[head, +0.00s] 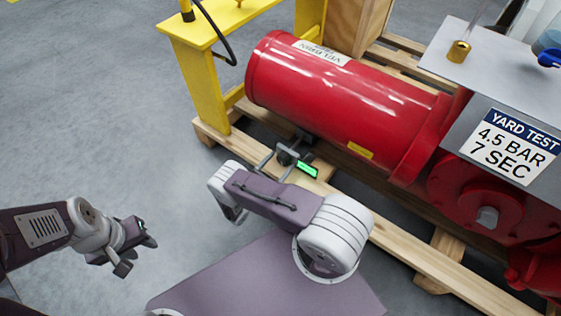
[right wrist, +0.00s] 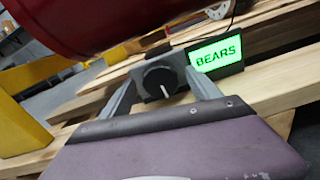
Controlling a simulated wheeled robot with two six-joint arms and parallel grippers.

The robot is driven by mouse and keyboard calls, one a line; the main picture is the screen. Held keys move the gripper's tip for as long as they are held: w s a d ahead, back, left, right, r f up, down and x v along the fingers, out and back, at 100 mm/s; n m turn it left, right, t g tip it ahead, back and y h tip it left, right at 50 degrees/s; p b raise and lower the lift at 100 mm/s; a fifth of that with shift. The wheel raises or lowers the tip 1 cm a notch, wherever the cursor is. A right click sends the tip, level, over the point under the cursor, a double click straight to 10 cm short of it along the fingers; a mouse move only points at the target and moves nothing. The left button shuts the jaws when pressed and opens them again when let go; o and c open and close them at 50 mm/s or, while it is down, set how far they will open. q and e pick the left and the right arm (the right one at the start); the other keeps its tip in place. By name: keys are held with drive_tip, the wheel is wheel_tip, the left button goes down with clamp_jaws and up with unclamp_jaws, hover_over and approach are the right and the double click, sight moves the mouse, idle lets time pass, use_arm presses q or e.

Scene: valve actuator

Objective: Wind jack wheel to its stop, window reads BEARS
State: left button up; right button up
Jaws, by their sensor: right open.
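The jack wheel, a round black knob (right wrist: 160,82) with a white pointer mark, sits on a grey block under the red cylinder. In the right wrist view the mark points down, tilted slightly right. Beside it, the window (right wrist: 216,54) is lit green and reads BEARS; it also shows green in the head view (head: 307,169). My right gripper (right wrist: 160,92) is open, with one finger on each side of the wheel and gaps visible between fingers and wheel. In the head view my arm partly hides the wheel. My left gripper (head: 138,256) is open and empty over the floor.
The red cylinder (head: 340,95) lies above the wheel on a wooden pallet (head: 400,243). A yellow frame (head: 205,85) stands at the left end. A YARD TEST sign (head: 510,145) is at the right. The floor (head: 90,120) at left is clear.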

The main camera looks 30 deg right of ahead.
drive_tip(key=p+v, duration=0.1)
drive_tip(key=v, duration=0.7)
drive_tip(key=shift+p, duration=0.3)
